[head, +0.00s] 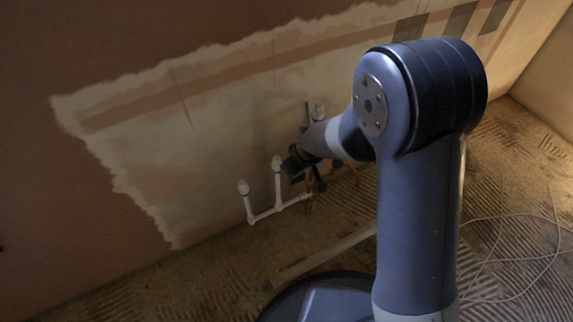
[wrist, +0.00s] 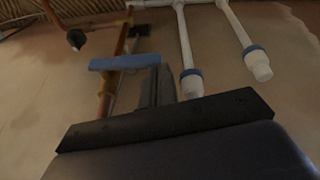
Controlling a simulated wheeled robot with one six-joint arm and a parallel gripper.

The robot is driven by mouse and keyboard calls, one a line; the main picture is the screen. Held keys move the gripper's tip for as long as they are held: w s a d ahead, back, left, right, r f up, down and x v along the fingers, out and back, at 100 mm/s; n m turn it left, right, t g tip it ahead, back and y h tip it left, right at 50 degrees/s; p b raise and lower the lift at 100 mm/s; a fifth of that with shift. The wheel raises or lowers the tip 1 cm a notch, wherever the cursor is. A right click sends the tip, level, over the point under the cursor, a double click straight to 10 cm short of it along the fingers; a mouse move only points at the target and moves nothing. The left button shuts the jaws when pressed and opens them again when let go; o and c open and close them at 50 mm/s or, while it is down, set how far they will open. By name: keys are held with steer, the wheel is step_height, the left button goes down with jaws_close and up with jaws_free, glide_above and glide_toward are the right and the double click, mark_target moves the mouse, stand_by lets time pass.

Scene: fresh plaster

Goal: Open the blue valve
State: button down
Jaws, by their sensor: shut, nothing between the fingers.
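The blue valve shows in the wrist view as a flat blue bar handle (wrist: 125,62) lying across a copper-coloured pipe (wrist: 106,90). My gripper (wrist: 160,72) is shut and empty. Its fingertips are at the right end of the blue handle in that view; I cannot tell whether they touch it. In the head view my gripper (head: 292,166) is low by the wall, beside the white pipes, and the blue handle is not distinguishable there, with my gripper and forearm covering much of that spot.
White pipes (head: 264,214) with capped upright ends stand just left of my gripper; they also show at right in the wrist view (wrist: 186,40). A pale cable (head: 515,260) lies on the ridged floor at right.

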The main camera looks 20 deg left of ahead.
steer(key=s+a+r+p, duration=0.2)
steer(key=s+r+p, duration=0.2)
steer(key=s+r, duration=0.3)
steer(key=shift+s+r, duration=0.35)
steer(key=shift+r, duration=0.5)
steer(key=shift+w+a, duration=0.1)
steer(key=w+d+f+b, duration=0.2)
steer(key=w, duration=0.3)
steer(key=w+d+f+g+b, duration=0.1)
steer(key=w+d+f+b, duration=0.1)
steer(key=w, duration=0.4)
steer(key=shift+w+d+f+y, duration=0.2)
steer(key=shift+d+f+y, duration=0.2)
steer(key=shift+d+f, duration=0.25)
steer(key=shift+d+r, duration=0.1)
steer(key=shift+r, duration=0.05)
